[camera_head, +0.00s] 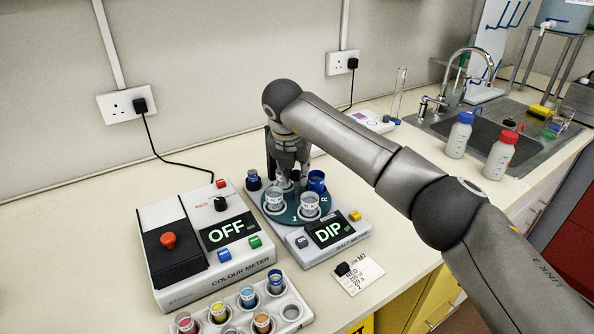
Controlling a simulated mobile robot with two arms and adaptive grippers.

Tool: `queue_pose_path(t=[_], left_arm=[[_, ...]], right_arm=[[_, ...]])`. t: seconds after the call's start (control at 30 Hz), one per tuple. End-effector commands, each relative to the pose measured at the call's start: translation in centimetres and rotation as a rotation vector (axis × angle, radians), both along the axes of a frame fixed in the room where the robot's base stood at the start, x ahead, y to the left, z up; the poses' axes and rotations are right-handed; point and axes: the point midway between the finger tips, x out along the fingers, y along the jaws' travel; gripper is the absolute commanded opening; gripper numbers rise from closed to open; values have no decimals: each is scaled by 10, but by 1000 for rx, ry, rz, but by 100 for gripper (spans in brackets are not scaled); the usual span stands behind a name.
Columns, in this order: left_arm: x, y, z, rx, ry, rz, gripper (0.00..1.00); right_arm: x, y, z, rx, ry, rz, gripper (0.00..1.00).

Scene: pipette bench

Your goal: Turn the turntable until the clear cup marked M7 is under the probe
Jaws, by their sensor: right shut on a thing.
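The teal turntable (299,219) sits on the DIP meter (330,231). Two clear cups stand at its front, a left one (275,203) and a right one (309,206); their marks are too small to read surely. A dark blue cup (317,181) stands at the back right. My right gripper (289,182) points down over the turntable's rear middle, behind the clear cups. It is shut on a part of the turntable, but the cups and its fingers hide the exact grip. The probe cannot be made out; my gripper and arm cover that area. My left gripper is out of view.
A colour meter (207,244) reading OFF stands left of the DIP meter. A tray of coloured cups (292,312) lies in front. A card reading M7 (358,276) lies at front right. A dark blue-topped vial (254,181) stands near the turntable's left. Sink and bottles are far right.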

Motion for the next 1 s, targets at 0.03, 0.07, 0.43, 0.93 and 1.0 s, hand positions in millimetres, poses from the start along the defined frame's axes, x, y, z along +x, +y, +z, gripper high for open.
queue_pose_path(t=[0.03,0.07,0.43,0.93,1.0], left_arm=[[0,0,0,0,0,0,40],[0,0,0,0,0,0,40],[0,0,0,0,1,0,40],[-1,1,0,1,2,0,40],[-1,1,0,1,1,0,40]], right_arm=[[1,0,2,0,-5,-1,0],[1,0,2,0,-5,-1,0],[1,0,1,1,-3,-1,47],[-8,2,23,1,-5,1,47],[-13,4,37,1,-5,2,47]])
